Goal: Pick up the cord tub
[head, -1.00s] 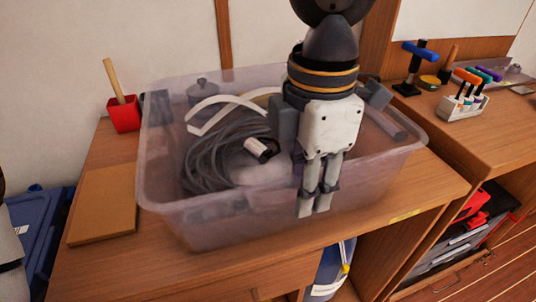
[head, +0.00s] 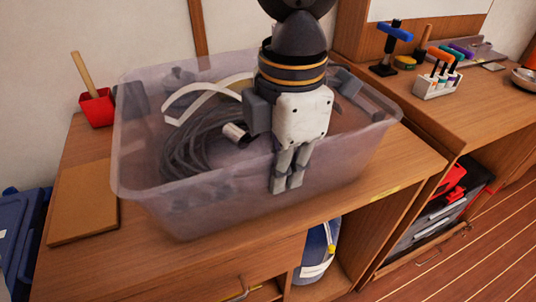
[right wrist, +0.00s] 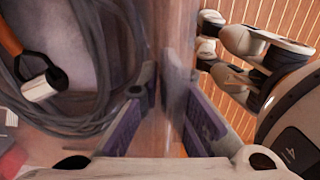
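The cord tub (head: 330,165) is a translucent, pale purple-grey bin on the wooden worktop, with a coil of grey cable (head: 188,155) inside. It looks level and resting on the top. My right gripper (head: 286,185) points down at its front wall. In the right wrist view, the two fingers (right wrist: 170,100) stand on either side of the tub wall (right wrist: 172,35), close against it, one inside and one outside. They look shut on the wall; the exact contact is partly hidden. My left gripper does not show clearly in either view.
A red cup (head: 97,108) with a wooden handle and a brown board (head: 84,205) lie left of the tub. A tool rack (head: 437,84) and a blue-handled tool (head: 390,45) stand on the right bench. Blue bins (head: 22,235) are at far left.

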